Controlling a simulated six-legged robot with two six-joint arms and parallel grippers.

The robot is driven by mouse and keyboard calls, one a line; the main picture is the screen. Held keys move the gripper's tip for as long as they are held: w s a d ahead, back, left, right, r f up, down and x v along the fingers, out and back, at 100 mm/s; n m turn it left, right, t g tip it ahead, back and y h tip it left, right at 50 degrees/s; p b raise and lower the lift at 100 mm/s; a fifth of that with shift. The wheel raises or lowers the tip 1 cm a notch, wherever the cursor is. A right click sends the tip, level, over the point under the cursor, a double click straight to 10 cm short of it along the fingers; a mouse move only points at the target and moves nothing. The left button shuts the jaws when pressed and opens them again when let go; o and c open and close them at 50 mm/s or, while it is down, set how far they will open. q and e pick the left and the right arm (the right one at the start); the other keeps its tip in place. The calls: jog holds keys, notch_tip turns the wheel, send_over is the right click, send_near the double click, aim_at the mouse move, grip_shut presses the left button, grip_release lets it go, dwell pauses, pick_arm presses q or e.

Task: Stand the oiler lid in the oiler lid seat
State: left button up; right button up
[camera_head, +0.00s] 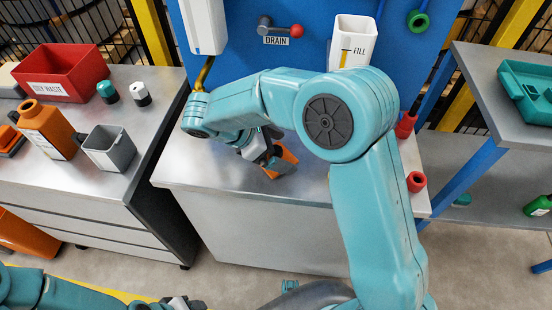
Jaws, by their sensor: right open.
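My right gripper (283,165) is low over the metal middle bench (215,170), pointing down and to the right, and it is open. An orange piece (287,154) shows at its fingers, partly hidden by them; I cannot tell whether it touches them or what it is. I cannot pick out the oiler lid or its seat for certain; my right arm covers much of the bench. A teal-topped cap (107,92) and a white cap (140,94) stand on the left bench. My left gripper (185,303) is at the bottom left, cut by the frame edge.
The left bench (160,80) holds a red waste bin (62,74), an orange bottle (47,130) and a grey open box (109,148). A blue panel with a red-knobbed drain lever (296,31) and a white fill container (353,40) stands behind. A teal case (525,90) is right.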

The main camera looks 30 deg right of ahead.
jog(key=shift+d+f, duration=0.15)
jog(key=shift+f, duration=0.05)
jog(key=c, duration=0.7)
